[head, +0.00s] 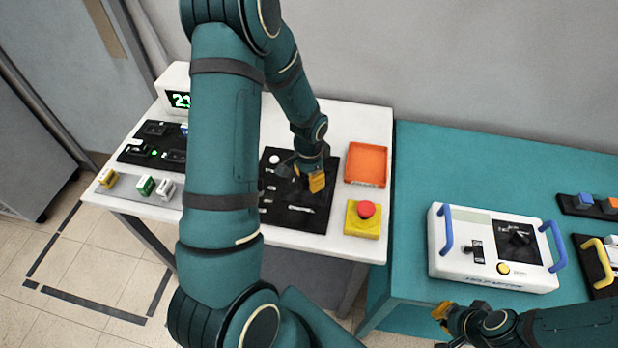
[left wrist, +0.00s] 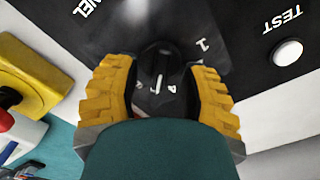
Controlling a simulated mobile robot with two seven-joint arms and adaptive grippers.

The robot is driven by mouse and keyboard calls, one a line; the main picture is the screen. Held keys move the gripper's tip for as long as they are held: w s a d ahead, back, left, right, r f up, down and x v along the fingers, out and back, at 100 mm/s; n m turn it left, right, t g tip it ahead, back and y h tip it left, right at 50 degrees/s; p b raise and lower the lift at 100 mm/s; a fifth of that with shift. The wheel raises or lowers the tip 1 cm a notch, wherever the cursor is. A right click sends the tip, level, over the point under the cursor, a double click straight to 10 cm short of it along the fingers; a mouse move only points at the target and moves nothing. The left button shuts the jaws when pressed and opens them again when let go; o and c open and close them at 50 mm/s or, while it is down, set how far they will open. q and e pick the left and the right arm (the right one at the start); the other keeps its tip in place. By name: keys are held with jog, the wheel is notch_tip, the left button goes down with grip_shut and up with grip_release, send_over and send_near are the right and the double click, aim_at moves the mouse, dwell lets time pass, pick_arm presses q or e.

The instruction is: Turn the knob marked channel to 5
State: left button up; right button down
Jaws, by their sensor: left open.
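The black knob (left wrist: 158,58) sits on a black panel (left wrist: 225,20) between the two yellow ribbed fingers of my left gripper (left wrist: 163,95) in the left wrist view. A white pointer mark shows on it. Part of a label ending in "NEL" (left wrist: 86,6) is in view. A "1" (left wrist: 203,45) is legible by the knob; the other small marks are hard to read. The fingers are open around the knob; contact cannot be told. In the head view my left gripper (head: 317,178) covers the knob. My right gripper (head: 456,320) hovers at the bottom right, its opening unclear.
A white TEST button (left wrist: 287,53) is beside the knob. On the white table are an orange tray (head: 367,165), a yellow box with a red button (head: 367,209) and a green-digit display (head: 179,100). A white device with blue handles (head: 490,270) stands on the teal table.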

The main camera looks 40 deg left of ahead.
pick_arm(q)
notch_tip(320, 180, up, 12)
jog(key=shift+f, duration=0.2)
dwell(0.7)
